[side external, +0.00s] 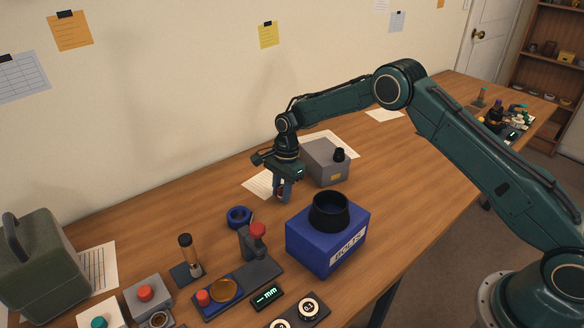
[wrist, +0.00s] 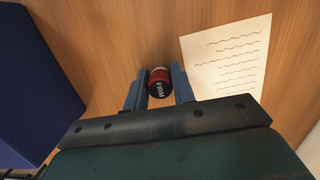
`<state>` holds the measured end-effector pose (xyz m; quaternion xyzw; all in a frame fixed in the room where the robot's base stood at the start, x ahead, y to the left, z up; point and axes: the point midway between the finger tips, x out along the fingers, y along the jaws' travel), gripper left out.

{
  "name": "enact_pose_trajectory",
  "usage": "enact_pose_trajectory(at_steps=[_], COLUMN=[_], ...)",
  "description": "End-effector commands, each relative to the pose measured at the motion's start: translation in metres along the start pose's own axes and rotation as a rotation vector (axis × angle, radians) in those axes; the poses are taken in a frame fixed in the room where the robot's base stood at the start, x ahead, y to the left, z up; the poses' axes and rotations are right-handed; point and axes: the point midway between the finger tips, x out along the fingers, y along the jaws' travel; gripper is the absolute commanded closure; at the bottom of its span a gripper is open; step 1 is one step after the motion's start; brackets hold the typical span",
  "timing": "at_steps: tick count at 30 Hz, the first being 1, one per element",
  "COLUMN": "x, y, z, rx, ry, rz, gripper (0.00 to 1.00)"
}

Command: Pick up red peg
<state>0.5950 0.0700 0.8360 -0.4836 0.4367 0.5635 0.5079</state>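A red peg (wrist: 160,82) with a dark face bearing white letters lies between the two fingers of my gripper (wrist: 159,88) in the wrist view. The fingers stand on either side of it, very close to its sides; I cannot tell whether they press on it. In the side view my gripper (side external: 284,190) points down, low over the table at the back, with a bit of red just showing between its fingers. Most of the peg is hidden there by the fingers.
A blue BOLTS box (side external: 313,255) with a black ring (side external: 329,209) on top stands in front of my gripper. A grey box (side external: 325,165) stands close behind to the right. A blue ring (side external: 239,216) lies to the left. Paper (wrist: 228,58) lies beside the peg.

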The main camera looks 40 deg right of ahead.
Motion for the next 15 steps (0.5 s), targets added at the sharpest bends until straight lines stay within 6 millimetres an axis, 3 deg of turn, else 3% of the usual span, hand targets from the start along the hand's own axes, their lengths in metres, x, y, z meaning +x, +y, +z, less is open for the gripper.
enact_pose_trajectory(at_steps=[1,3,15], x=[-0.0001,-0.0001,-0.0031], y=[0.0000,0.0000,-0.0003], z=[0.0000,0.0000,0.0005], rx=[0.000,0.000,0.000], ry=[0.000,0.000,0.000], rz=[0.000,0.000,-0.001], gripper=[0.85,0.98,0.99])
